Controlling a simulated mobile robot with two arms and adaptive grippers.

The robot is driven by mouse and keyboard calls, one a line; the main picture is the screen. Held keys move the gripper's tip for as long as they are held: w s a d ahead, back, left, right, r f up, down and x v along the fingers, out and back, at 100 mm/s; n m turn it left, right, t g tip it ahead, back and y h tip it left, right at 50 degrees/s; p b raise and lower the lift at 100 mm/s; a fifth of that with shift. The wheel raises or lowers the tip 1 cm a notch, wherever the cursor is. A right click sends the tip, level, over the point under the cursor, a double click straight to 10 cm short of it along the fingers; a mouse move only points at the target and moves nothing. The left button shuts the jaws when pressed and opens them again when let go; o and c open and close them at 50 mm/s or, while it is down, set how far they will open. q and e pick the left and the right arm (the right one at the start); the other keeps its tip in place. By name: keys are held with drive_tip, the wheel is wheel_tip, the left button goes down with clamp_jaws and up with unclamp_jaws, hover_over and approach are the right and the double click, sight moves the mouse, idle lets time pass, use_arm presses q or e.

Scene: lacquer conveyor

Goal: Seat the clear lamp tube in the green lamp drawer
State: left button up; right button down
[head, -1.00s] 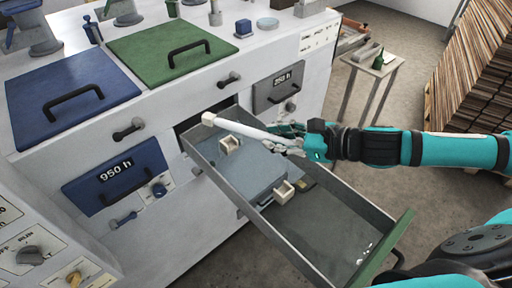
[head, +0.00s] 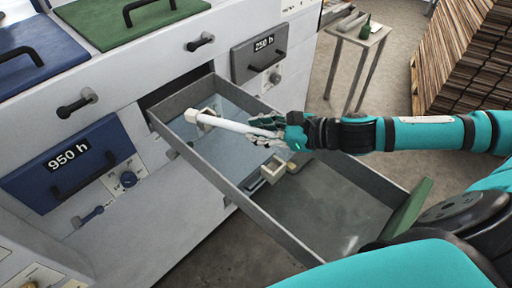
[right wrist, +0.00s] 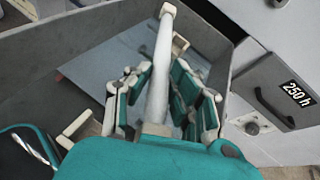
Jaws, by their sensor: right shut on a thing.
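The lamp tube (head: 235,126) is a whitish rod with a pale square end cap. My right gripper (head: 268,128) is shut on it near its right end. The right wrist view shows the tube (right wrist: 160,70) between the fingers (right wrist: 158,98), pointing away from me. The lamp drawer (head: 240,205) is pulled out, grey inside with a green front (head: 408,208). A cream holder (head: 208,113) shows close to the tube's far end; I cannot tell whether they touch. A second cream holder (head: 272,170) lies below the gripper. My left gripper is out of view.
The white cabinet has a blue 950 h panel (head: 75,165) and a grey 250 h panel (head: 258,55). Blue and green lids (head: 130,15) are on top. The drawer's front part is clear.

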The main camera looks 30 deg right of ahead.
sight(259, 155)
wheel_tip(259, 155, down, 4)
drive_tip(key=shift+r+b, duration=0.25)
drive_tip(key=shift+b, duration=0.3)
drive_tip(key=shift+f, duration=0.45)
drive_tip(key=shift+f+b, duration=0.4)
drive_tip(key=shift+f, duration=0.15)
drive_tip(key=c, duration=1.2)
unclamp_jaws()
drive_tip(key=shift+f, duration=0.1)
drive_tip(key=shift+o, duration=0.2)
